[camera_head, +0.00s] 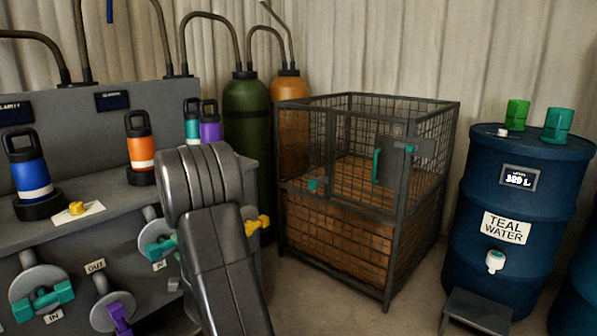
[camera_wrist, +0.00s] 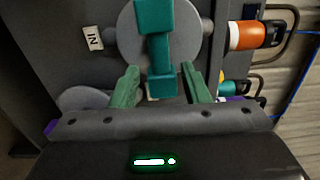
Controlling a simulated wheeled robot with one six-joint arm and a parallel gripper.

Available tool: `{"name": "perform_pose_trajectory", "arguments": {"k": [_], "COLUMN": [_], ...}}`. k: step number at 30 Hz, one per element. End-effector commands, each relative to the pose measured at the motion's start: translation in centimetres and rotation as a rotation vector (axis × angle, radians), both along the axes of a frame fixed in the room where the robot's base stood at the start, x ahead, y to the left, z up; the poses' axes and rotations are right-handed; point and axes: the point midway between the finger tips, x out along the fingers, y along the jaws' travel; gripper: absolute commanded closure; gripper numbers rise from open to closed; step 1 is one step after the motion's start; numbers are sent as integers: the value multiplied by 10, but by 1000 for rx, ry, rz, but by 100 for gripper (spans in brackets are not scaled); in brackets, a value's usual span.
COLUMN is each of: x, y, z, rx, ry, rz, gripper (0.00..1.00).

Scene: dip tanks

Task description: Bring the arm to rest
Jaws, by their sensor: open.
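My arm (camera_head: 215,230) stands bent in front of the grey bench in the head view and hides my gripper there. In the wrist view my gripper (camera_wrist: 163,82) is open, its two green fingers apart. A teal valve handle (camera_wrist: 155,30) on a round grey disc (camera_wrist: 190,40) lies just ahead. Its lower end appears between the fingers, with gaps showing on both sides. I cannot tell how deep it sits between them. An "IN" label (camera_wrist: 93,38) is left of the disc.
The bench front has a teal handle (camera_head: 42,298) and a purple handle (camera_head: 119,318). Bottles, including a blue one (camera_head: 30,172) and an orange one (camera_head: 139,142), stand on the bench. A wire cage (camera_head: 388,290) and a teal-water drum (camera_head: 505,265) stand right, with floor between.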

Motion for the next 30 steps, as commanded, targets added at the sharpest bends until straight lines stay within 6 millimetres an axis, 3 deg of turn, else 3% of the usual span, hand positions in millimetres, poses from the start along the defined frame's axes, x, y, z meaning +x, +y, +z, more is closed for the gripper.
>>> {"name": "perform_pose_trajectory", "arguments": {"k": [7,18,30], "x": [30,28,28], "y": [36,33,33], "z": [-1,4,5], "rx": [-3,-173,-207], "ry": [-5,-202,-243], "rz": [1,0,0], "gripper": [58,58,58]}}
